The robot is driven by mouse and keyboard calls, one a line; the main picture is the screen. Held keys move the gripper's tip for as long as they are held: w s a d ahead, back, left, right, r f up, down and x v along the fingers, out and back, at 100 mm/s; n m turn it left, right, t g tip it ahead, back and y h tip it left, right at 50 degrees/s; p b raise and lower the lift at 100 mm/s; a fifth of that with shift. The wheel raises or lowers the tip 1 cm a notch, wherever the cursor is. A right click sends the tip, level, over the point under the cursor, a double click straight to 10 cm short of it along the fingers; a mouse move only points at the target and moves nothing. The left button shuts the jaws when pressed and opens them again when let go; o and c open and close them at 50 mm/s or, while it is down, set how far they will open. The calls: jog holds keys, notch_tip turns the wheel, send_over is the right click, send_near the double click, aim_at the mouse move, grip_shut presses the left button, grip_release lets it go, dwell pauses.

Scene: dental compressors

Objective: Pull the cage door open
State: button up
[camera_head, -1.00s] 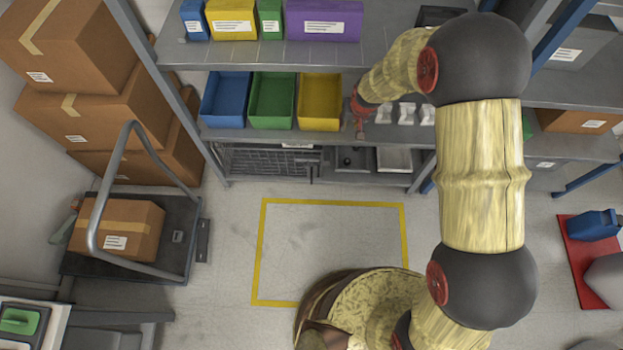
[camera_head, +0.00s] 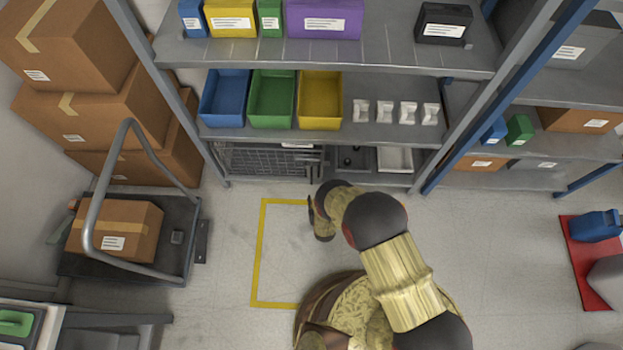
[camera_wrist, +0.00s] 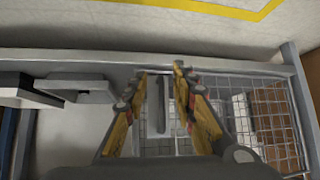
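The wire-mesh cage (camera_head: 262,160) sits on the bottom level of the rack, and its door faces the floor. In the wrist view its mesh (camera_wrist: 272,108) fills the lower middle and right. A dark upright bar handle (camera_wrist: 161,104) shows in the wrist view between my fingers. My gripper (camera_wrist: 160,70) is open, with a yellow finger on each side of the bar and gaps visible. I cannot tell whether either finger touches it. In the head view my gripper (camera_head: 311,205) is low in front of the rack, near the cage's right end, partly hidden by my wrist.
A shelf with blue, green and yellow bins (camera_head: 320,118) and several small white pieces is above the cage. A pale tray (camera_head: 394,159) lies to its right. Yellow floor tape (camera_head: 258,250) marks clear floor in front. A cart (camera_head: 180,270) stands at left.

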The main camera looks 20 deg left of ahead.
jog(key=w+a+r+t+y, duration=0.2)
jog(key=w+r+t, duration=0.1)
jog(key=r+t, duration=0.15)
jog(key=shift+g, duration=0.45)
jog(key=shift+w+r+b+x, duration=0.15)
jog(key=shift+b+x, duration=0.75)
jog(key=shift+x, duration=1.05)
jog(key=shift+w+r+b+x, duration=0.15)
jog(key=shift+b+x, duration=0.7)
jog(key=shift+x, duration=1.05)
jog(key=shift+d, duration=0.2)
jog(key=shift+c, duration=1.1)
jog(key=c, duration=0.4)
jog(key=shift+s, duration=0.1)
grip_shut()
